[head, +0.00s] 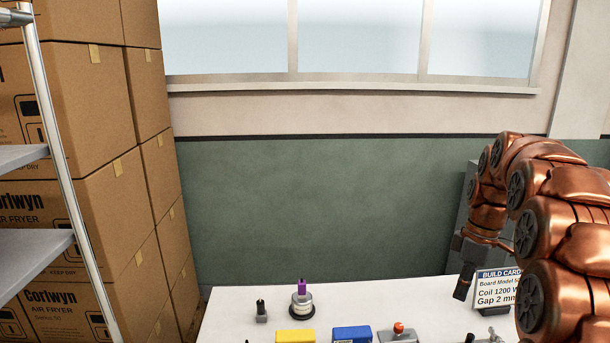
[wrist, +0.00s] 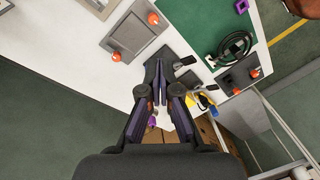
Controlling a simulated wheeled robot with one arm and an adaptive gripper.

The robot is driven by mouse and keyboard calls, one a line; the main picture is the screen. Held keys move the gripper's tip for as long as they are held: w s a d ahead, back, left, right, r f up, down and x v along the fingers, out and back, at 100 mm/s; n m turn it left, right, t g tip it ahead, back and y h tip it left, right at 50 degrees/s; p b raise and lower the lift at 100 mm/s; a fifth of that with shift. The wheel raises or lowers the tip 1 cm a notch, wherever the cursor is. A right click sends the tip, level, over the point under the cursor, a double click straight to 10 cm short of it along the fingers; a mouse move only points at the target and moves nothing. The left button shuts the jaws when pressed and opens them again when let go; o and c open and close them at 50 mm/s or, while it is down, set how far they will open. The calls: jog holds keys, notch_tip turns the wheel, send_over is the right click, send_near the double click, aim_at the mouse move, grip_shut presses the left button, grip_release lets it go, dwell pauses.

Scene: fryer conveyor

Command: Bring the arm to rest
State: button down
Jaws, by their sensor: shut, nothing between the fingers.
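My copper arm is raised at the right of the head view, bent over the white table (head: 235,325). My gripper (wrist: 158,68) points down in the wrist view, its dark fingers together with nothing between them. In the head view its dark end (head: 463,283) shows left of the build card (head: 497,287). I cannot tell how high it is above the table.
A purple-topped post (head: 302,288), a small black-topped post (head: 261,311), a yellow block (head: 295,336) and a blue block (head: 352,333) stand on the table. Stacked cartons (head: 85,130) and a shelf (head: 35,265) fill the left. A black cable coil (wrist: 235,45) lies on a green mat (wrist: 207,20).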

jog(key=s+a+m, duration=0.5)
jog(key=s+a, duration=0.6)
jog(key=s, duration=0.5)
jog(key=s+a+f+m, duration=0.2)
jog(key=s+f+m, duration=0.1)
jog(key=s, duration=0.5)
jog(key=s+a+f+m+h, duration=0.1)
jog(key=s+a+f+m, duration=0.1)
jog(key=s, duration=0.7)
jog(key=shift+f+m+g+h, duration=0.3)
jog(key=shift+f+m+g, duration=0.1)
jog(key=shift+f, duration=0.2)
jog(key=shift+s+a, duration=0.1)
